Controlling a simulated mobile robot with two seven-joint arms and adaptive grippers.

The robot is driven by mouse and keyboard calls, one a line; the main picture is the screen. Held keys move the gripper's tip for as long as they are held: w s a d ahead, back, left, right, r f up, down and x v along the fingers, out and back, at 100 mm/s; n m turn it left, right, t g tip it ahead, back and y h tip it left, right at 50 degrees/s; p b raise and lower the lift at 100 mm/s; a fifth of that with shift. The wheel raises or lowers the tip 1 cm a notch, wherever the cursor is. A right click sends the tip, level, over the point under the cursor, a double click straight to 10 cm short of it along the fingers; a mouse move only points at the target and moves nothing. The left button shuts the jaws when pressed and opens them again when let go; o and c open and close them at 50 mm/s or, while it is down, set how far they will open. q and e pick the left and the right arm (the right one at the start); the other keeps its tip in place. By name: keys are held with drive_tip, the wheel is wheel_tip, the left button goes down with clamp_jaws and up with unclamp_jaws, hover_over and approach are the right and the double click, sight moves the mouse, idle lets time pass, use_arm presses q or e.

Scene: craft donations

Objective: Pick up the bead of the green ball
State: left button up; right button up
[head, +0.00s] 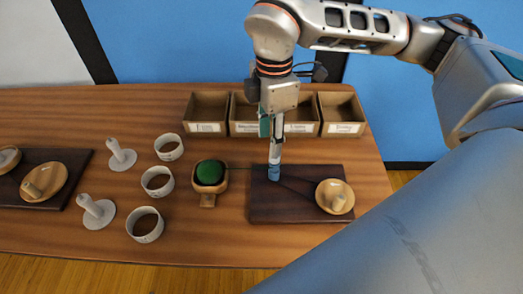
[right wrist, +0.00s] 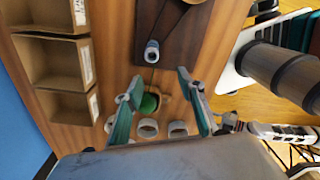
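The green ball (head: 209,172) sits in a small wooden holder with a handle, near the table's middle. A thin thread runs from it to a blue, tube-like bead (head: 274,173) on the dark board to its right. The bead also shows in the right wrist view (right wrist: 152,54), with a pale round end. My right gripper (head: 271,145) points down above the bead in the head view. In the right wrist view its teal fingers (right wrist: 158,78) are spread apart with nothing held; the green ball (right wrist: 149,103) shows between them, farther down. My left gripper is not in view.
The dark board (head: 262,208) also carries a round wooden dish (head: 324,200) with a peg. White rings (head: 158,181) and grey stands (head: 121,156) are left of the ball. Several labelled boxes (head: 207,112) line the back. A second board (head: 77,165) lies far left.

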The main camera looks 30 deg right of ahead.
drive_tip(key=shift+w+d, duration=0.3)
drive_tip(key=shift+d, duration=0.1)
drive_tip(key=shift+f+m, duration=0.25)
drive_tip(key=shift+m, duration=0.05)
drive_tip(key=shift+f, duration=0.85)
drive_tip(key=shift+w+d+f, duration=0.1)
drive_tip(key=shift+d+f, duration=0.1)
drive_tip(key=shift+f, duration=1.15)
drive_tip(key=shift+w+d+f, duration=0.1)
drive_tip(key=shift+d+f, duration=0.05)
drive_tip(key=shift+f, duration=1.15)
drive_tip(key=shift+s, duration=0.1)
drive_tip(key=c, duration=0.7)
